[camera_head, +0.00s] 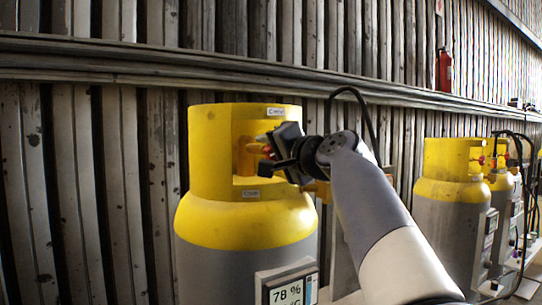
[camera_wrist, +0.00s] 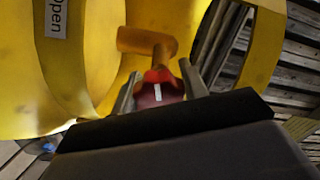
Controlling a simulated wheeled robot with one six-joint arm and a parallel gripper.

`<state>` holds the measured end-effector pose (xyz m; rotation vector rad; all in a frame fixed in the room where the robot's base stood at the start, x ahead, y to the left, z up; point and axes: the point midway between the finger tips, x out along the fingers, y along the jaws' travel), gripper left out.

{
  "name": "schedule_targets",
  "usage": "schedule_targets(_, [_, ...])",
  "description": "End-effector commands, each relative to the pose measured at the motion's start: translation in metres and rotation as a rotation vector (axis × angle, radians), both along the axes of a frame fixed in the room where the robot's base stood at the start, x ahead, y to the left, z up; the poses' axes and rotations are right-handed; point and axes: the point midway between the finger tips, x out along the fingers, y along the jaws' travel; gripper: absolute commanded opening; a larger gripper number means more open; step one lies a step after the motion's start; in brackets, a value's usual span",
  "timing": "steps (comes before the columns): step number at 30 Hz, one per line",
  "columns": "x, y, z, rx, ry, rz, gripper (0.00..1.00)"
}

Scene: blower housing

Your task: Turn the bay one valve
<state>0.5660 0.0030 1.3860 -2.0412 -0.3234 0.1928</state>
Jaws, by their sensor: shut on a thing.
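A grey tank (camera_head: 245,262) with a yellow shoulder and a yellow collar (camera_head: 208,150) stands at the left of centre in the head view. My gripper (camera_head: 270,152) reaches into the collar's opening. In the wrist view my gripper (camera_wrist: 158,92) has a finger on each side of a red valve knob (camera_wrist: 158,76) with a white mark, and is shut on it. Behind the knob is a yellow-orange valve body (camera_wrist: 147,42). In the head view my gripper hides most of the knob. A label reading "Open" (camera_wrist: 56,18) is on the collar.
A display box (camera_head: 288,288) reading 78 % is on the tank's front. More yellow-topped tanks (camera_head: 452,190) with cables stand at the right. The collar wall surrounds my gripper closely.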

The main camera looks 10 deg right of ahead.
Motion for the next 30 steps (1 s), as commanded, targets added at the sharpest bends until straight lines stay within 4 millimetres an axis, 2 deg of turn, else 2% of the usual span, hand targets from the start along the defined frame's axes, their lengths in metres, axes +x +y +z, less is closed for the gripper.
schedule_targets(15, [0.0006,0.0002,-0.0021,-0.022,-0.001,0.002,0.19])
schedule_targets(16, [0.0006,0.0002,-0.0021,-0.022,-0.001,0.002,0.42])
schedule_targets(24, [0.0003,0.0001,-0.0010,-0.020,-0.004,0.001,0.63])
schedule_targets(30, [-0.0001,0.0000,-0.0006,-0.020,-0.005,0.000,0.63])
